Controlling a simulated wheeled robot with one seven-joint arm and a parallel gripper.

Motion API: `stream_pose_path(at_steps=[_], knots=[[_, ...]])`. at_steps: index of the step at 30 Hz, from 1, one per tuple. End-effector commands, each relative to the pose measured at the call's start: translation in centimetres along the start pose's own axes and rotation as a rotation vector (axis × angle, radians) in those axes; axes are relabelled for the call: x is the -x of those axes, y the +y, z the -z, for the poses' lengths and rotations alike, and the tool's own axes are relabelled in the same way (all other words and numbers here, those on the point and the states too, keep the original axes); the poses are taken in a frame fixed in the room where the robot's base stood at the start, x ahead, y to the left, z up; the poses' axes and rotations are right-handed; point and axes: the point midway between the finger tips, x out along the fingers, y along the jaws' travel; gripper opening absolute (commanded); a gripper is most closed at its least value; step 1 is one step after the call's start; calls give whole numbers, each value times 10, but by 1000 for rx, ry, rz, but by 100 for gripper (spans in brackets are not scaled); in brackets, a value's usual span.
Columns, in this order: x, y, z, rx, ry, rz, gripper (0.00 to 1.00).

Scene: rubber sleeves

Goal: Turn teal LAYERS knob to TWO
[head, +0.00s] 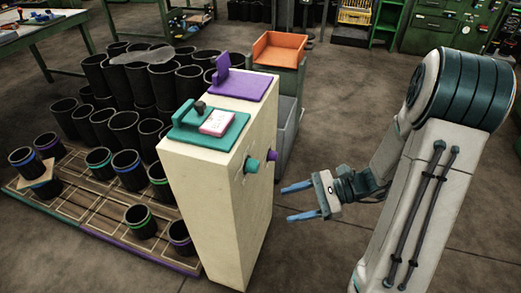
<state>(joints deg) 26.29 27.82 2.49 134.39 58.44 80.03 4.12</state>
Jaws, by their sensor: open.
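The teal knob (251,165) sticks out from the right-hand side face of a tall cream cabinet (212,200). A purple knob (271,155) sits beside it, farther along the same face. Small marks show around the knobs, but I cannot read the lettering or tell the teal knob's setting. My gripper (288,202) is to the right of the cabinet and lower than the knobs. Its two blue fingers are spread apart, point left toward the cabinet, and hold nothing. It is apart from both knobs.
A teal plate (235,131) with a dark-knobbed fixture and a pink-edged card, and a purple plate (249,86), lie on the cabinet top. Black sleeves (125,128) crowd the left. An orange tray (278,47) stands behind on a grey-green stand.

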Motion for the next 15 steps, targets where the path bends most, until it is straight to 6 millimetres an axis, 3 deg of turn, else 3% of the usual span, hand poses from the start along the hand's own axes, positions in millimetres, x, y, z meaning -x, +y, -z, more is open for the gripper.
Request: stream_pose_path(at_steps=[1,6,11,15], knots=[[11,-13,-6,-64,-55,81,58],[36,-42,1,-204,-189,300,58],[50,-55,9,-264,-250,411,58],[48,-60,11,-277,-265,436,58]])
